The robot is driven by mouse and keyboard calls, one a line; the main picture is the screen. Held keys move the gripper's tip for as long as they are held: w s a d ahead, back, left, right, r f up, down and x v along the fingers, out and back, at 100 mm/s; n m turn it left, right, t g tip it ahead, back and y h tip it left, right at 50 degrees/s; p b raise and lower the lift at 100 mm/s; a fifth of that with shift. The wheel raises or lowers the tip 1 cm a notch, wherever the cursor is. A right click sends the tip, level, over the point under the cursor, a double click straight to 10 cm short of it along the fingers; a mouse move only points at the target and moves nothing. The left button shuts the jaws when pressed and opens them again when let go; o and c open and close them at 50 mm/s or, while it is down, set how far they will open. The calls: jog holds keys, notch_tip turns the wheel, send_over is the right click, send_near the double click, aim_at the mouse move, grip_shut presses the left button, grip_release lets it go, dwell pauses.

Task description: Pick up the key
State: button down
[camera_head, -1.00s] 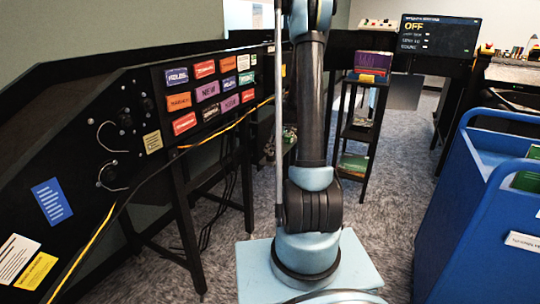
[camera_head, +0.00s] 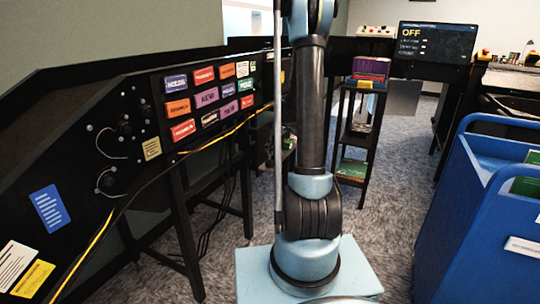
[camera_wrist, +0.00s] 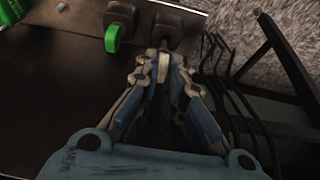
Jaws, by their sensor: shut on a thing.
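In the wrist view my gripper (camera_wrist: 166,58) points away from the camera, its fingertips close together at a dark grey block (camera_wrist: 172,28) on a dark surface. In the head view my arm rises out of the frame, and neither the gripper nor a key can be seen.
A black panel (camera_head: 70,160) with coloured labels and a yellow cable runs along the left. A narrow shelf with books (camera_head: 352,168) stands behind my arm. A blue cart (camera_head: 465,205) is on the right. Carpet is open between arm and cart.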

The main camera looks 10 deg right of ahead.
notch_tip(320, 180, up, 20)
jog(key=shift+f, duration=0.25)
dwell(0.8)
dwell(0.3)
